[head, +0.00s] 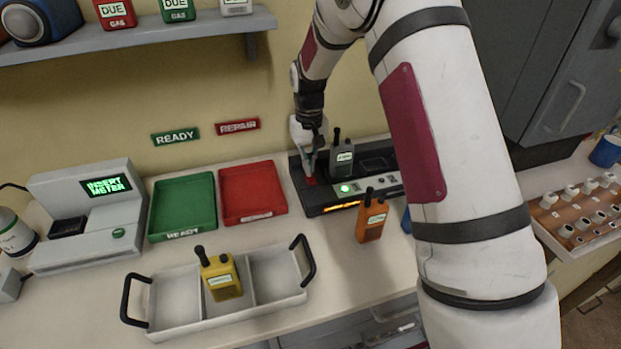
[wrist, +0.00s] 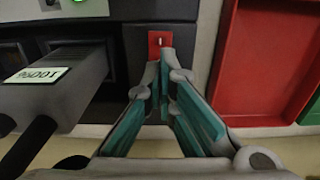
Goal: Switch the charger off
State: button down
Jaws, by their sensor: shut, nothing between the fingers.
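The black charger (head: 318,206) stands at the back of the counter, with a green light and a glowing orange strip on its front. A red switch (wrist: 156,41) with a white mark is at the charger's end beside the red tray. My gripper (wrist: 166,52) is shut and empty, its fingertips right at the switch and partly covering it. I cannot tell whether they touch it. In the head view my gripper (head: 311,174) is over the charger's left end. A grey radio (head: 342,156) stands in a charger slot, and its label shows in the wrist view (wrist: 38,75).
A red tray (head: 252,192) and a green tray (head: 182,206) lie left of the charger. An orange radio (head: 371,218) stands in front of it. A divided carrier (head: 170,303) holds a yellow radio (head: 221,277). A meter station (head: 90,213) is at far left.

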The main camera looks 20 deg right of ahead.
jog(key=shift+f, duration=0.9)
dwell(0.4)
jog(key=shift+r, duration=3.5)
